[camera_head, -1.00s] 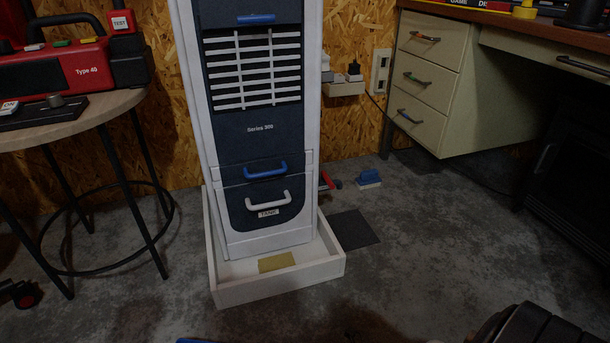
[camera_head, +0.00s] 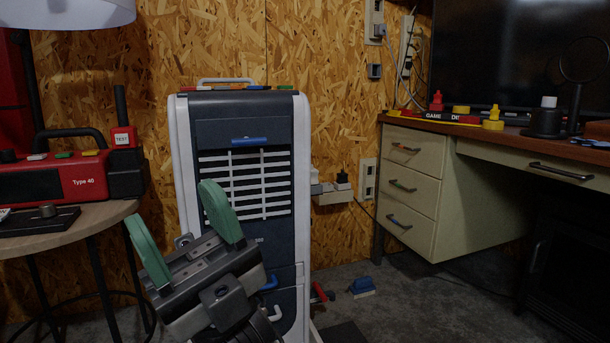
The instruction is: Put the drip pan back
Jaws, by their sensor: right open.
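My right gripper (camera_head: 171,205) is raised in front of the cooler, its two green fingers spread wide with nothing between them. The tall white and dark-blue cooler (camera_head: 243,112) stands against the wall, with a white grille and blue handles. My gripper and wrist hide its lower left part, including most of its label and the lower drawer front. The white tray around its foot is almost wholly below the picture's edge, so no drip pan can be made out clearly now. My left gripper is not in view.
A round table (camera_head: 72,236) with a red Type 40 case (camera_head: 55,180) stands at left. A drawer desk (camera_head: 420,190) stands at right. A blue-handled brush (camera_head: 362,287) lies on the floor between cooler and desk.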

